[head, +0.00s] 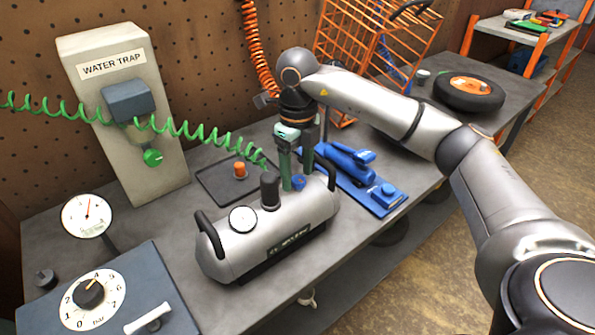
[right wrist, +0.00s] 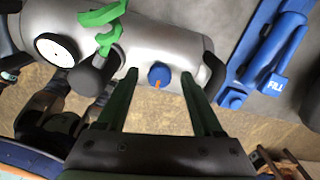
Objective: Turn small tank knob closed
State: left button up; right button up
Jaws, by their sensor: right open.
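The small tank (head: 262,240) is a silver cylinder with black end handles, lying on the grey bench. It also fills the top of the right wrist view (right wrist: 185,42). Its small blue knob (head: 299,183) is on top, near the right end. In the right wrist view the blue knob (right wrist: 159,73) shows an orange pointer towards the bottom of the picture. My right gripper (head: 297,180) points down over the tank. Its green fingers are open, one on each side of the knob, with gaps visible between. I cannot tell their exact height. My left gripper is not in view.
A white gauge (head: 243,219) and a black fitting (head: 270,191) with the green coiled hose (head: 190,133) stand left of the knob. A blue tool (head: 345,165) lies right of the tank. The water trap (head: 140,165) stands behind left; a dial panel (head: 110,300) is front left.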

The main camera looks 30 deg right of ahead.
aim_at(298, 178)
notch_tip(298, 178, up, 12)
jog(key=p, duration=0.1)
jog(key=shift+p, duration=0.4)
dwell(0.4)
